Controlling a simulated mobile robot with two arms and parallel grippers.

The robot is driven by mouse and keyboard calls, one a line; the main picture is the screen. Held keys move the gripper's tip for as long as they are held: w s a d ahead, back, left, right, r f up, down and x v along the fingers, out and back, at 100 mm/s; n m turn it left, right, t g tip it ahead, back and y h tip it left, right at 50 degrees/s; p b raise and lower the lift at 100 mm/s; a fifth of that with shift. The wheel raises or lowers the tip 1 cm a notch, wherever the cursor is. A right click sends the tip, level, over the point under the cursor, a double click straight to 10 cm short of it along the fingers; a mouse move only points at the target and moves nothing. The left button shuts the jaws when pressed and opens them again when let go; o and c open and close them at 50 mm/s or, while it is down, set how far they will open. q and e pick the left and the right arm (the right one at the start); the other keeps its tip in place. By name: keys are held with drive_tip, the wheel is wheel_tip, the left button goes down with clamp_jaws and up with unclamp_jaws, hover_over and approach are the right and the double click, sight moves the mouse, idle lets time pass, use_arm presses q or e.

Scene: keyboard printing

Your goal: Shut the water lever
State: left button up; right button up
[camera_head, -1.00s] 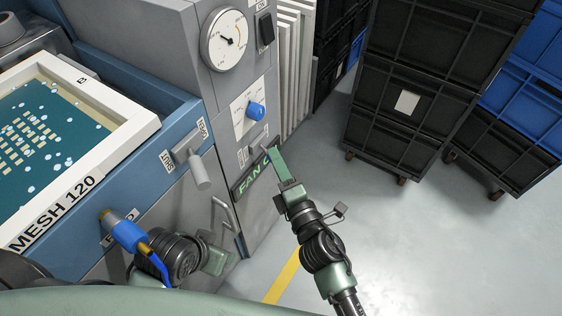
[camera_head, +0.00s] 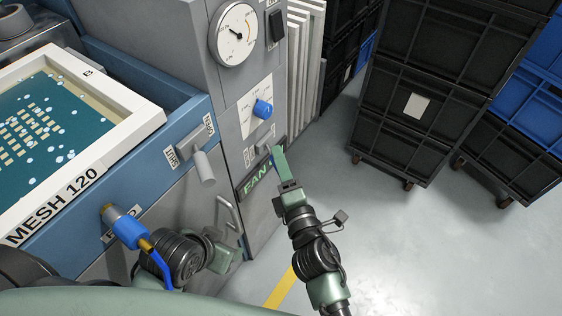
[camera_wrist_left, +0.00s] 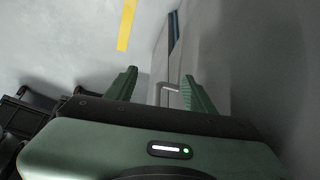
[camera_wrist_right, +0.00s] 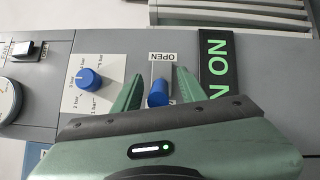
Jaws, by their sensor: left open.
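On the grey control panel, a lever with a blue grip (camera_wrist_right: 158,92) shows in the right wrist view beside an OPEN label. My right gripper (camera_wrist_right: 156,78) is open there, one finger on each side of the grip, with small gaps visible. In the head view my right gripper (camera_head: 278,158) is at this lever and hides most of it. A second, grey lever (camera_head: 204,166), between SHUT and OPEN labels, is on the blue tank's front; I cannot tell which carries the water name. My left gripper (camera_head: 224,254) is low in front of the cabinet, open and empty in the left wrist view (camera_wrist_left: 158,80).
A blue knob (camera_head: 262,109) and a round gauge (camera_head: 237,33) sit above the lever. A lit green sign (camera_wrist_right: 217,68) is beside it. Stacked black crates (camera_head: 425,95) stand at right; the floor between is clear.

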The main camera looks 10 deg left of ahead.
use_arm(q)
drive_tip(key=shift+w+d+r+t, duration=0.2)
drive_tip(key=shift+w+t, duration=0.1)
drive_tip(key=shift+w, duration=0.35)
use_arm(e)
drive_tip(key=v, duration=0.7)
drive_tip(key=shift+s+d, duration=0.25)
drive_tip(key=shift+s, duration=0.1)
use_arm(q)
drive_tip(key=shift+w, duration=0.1)
